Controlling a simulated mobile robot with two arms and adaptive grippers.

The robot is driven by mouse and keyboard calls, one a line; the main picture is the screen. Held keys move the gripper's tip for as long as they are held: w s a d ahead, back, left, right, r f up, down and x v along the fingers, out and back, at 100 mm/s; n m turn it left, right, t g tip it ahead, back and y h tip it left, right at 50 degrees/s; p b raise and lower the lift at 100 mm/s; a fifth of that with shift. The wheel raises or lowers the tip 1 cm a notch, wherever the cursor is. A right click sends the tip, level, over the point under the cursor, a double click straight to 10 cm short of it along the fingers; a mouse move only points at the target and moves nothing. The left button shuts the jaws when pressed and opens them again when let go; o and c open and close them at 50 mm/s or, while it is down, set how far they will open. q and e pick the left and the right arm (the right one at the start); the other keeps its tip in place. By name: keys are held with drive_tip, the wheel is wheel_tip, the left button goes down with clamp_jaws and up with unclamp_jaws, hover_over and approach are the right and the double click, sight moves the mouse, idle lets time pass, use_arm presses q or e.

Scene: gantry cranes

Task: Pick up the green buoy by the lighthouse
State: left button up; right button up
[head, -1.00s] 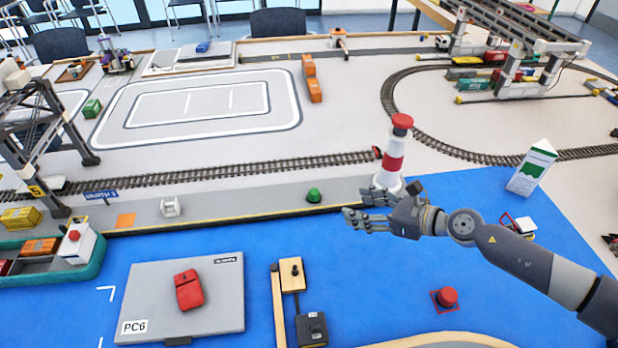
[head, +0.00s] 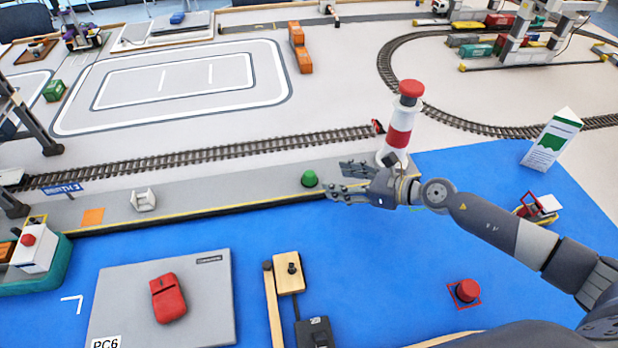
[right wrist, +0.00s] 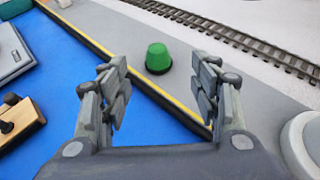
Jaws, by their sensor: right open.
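The green buoy (head: 310,179) stands on the grey quay strip, just left of the red and white lighthouse (head: 398,130). My right gripper (head: 342,180) is open and empty, a little to the right of the buoy, with its fingers pointing left toward it. In the right wrist view the green buoy (right wrist: 158,58) shows beyond and between the two open fingers (right wrist: 160,95), apart from both. A pale round base at the right edge of that view looks like the lighthouse's. My left gripper is not in view.
A rail track (head: 200,157) runs behind the quay. The quay's black and yellow edge borders the blue water surface (head: 380,260). A white bollard-like piece (head: 143,200) stands left on the quay. A red buoy (head: 466,291) lies in front, and a green-and-white sign (head: 552,140) stands at right.

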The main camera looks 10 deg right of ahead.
sight(314, 175)
drive_tip(key=x, duration=0.4)
drive_tip(key=p+x, duration=0.1)
drive_tip(key=x, duration=0.3)
drive_tip(key=shift+w+a+r, duration=0.1)
drive_tip(key=shift+a+r, duration=0.05)
drive_tip(key=shift+a, duration=0.2)
drive_tip(key=c, duration=1.1)
